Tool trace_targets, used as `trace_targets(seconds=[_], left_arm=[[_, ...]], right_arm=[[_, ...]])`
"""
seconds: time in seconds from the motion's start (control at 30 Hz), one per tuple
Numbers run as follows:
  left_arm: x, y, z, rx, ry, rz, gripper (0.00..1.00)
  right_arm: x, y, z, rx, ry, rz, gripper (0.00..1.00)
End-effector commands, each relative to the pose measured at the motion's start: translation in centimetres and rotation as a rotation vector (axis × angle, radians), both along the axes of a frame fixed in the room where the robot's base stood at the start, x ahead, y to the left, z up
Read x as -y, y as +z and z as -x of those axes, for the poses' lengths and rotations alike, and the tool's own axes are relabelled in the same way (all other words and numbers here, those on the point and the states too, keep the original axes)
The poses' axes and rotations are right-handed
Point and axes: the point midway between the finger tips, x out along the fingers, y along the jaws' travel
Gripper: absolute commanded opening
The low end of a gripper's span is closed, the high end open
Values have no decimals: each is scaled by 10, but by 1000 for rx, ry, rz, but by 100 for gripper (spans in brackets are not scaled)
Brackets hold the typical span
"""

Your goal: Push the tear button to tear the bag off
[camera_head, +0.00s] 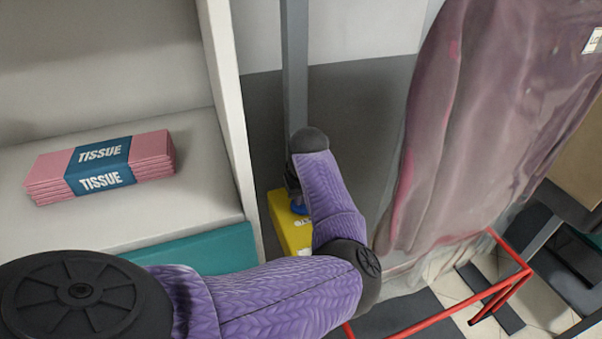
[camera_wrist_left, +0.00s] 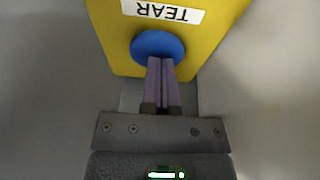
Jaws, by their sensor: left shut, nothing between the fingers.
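A yellow box (camera_head: 288,228) with a blue round button (camera_head: 299,207) is mounted at the grey post, partly hidden behind my left arm. In the left wrist view the yellow box (camera_wrist_left: 215,30) carries an upside-down TEAR label (camera_wrist_left: 162,11) above the blue button (camera_wrist_left: 155,43). My left gripper (camera_wrist_left: 161,62) is shut and empty. Its fingertips overlap the lower edge of the button in that view; I cannot tell whether they touch it. A clear plastic bag (camera_head: 470,130) hangs over a pinkish garment right of my arm. My right gripper is not in view.
A grey vertical post (camera_head: 295,70) stands behind the box. On the left, a white shelf (camera_head: 200,215) holds pink tissue packs (camera_head: 153,152) with blue bands. A red tubular frame (camera_head: 510,262) stands low at the right, under the bag.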

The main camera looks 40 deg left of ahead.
Motion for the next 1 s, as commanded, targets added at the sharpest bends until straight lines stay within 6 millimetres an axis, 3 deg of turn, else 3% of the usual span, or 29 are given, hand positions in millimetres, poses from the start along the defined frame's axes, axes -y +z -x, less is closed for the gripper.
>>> trace_targets(seconds=[0.17,0.4,0.73,1.0], left_arm=[[2,0,2,-11,-2,9,0],[-4,51,3,-5,-2,3,0],[13,114,13,2,-2,-1,0],[19,137,16,1,-3,-1,0]], right_arm=[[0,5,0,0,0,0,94],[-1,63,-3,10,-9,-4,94],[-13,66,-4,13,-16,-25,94],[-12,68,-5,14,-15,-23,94]])
